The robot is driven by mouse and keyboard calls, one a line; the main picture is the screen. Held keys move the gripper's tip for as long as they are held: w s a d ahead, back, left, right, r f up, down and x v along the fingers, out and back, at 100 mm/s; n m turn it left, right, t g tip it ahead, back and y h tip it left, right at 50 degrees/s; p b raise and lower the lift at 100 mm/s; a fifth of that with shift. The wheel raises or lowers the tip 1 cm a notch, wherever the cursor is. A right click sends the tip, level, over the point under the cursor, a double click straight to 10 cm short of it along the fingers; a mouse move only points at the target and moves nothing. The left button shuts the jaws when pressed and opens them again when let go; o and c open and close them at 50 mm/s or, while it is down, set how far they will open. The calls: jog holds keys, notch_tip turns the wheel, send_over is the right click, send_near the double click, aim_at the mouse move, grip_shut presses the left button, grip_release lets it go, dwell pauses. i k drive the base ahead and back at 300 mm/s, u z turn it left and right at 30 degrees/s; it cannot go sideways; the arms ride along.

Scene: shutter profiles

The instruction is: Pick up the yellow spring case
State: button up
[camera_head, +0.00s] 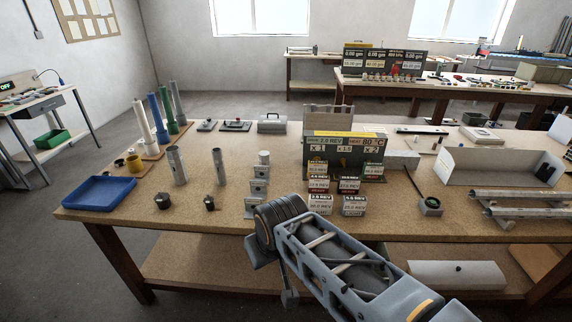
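A short yellow cylinder (134,163), which looks like the yellow spring case, stands upright at the left of the workbench (235,180). It is on a wooden board behind the blue tray. A smaller, darker yellow ring-like piece (119,162) is just left of it. My arm reaches in from the lower right, and its end is over the bench's front edge, far to the right of the yellow cylinder. Grey parts hang below the wrist, but the fingers are not clear. I cannot tell whether my gripper is open or shut, and I see nothing held.
A blue tray (97,192) lies at the front left corner. White, blue (158,118), green (168,113) and grey tubes stand behind the yellow cylinder. Metal tubes (177,166) and small dark parts (163,201) stand to its right. A display box (343,157) stands centrally.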

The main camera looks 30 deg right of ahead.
aim_at(315, 167)
jog(key=z, duration=0.3)
jog(key=i, duration=1.1)
jog(key=z, duration=0.8)
